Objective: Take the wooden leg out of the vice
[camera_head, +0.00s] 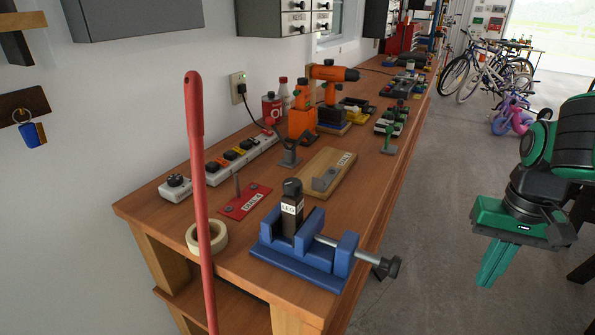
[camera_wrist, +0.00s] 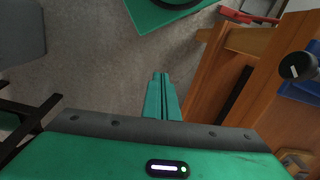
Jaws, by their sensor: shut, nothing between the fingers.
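A dark, nearly black leg (camera_head: 291,207) with a white label reading "LEG" stands upright between the jaws of the blue vice (camera_head: 297,271). The vice sits at the near end of the wooden workbench, its screw handle pointing right. My gripper (camera_head: 490,283) is at the right, off the bench and over the floor, pointing down with its green fingers together and empty. The fingers also show in the wrist view (camera_wrist: 161,78). At that view's right edge are the vice's dark handle knob (camera_wrist: 297,67) and a bit of blue vice. The leg's lower end is hidden by the jaws.
A red pole (camera_head: 196,150) stands upright left of the vice, in front of the bench. A tape roll (camera_head: 192,238), a red plate (camera_head: 233,210), a wooden block (camera_head: 318,188) and an orange drill (camera_head: 332,73) are on the bench (camera_head: 152,206). Open floor lies between bench and gripper.

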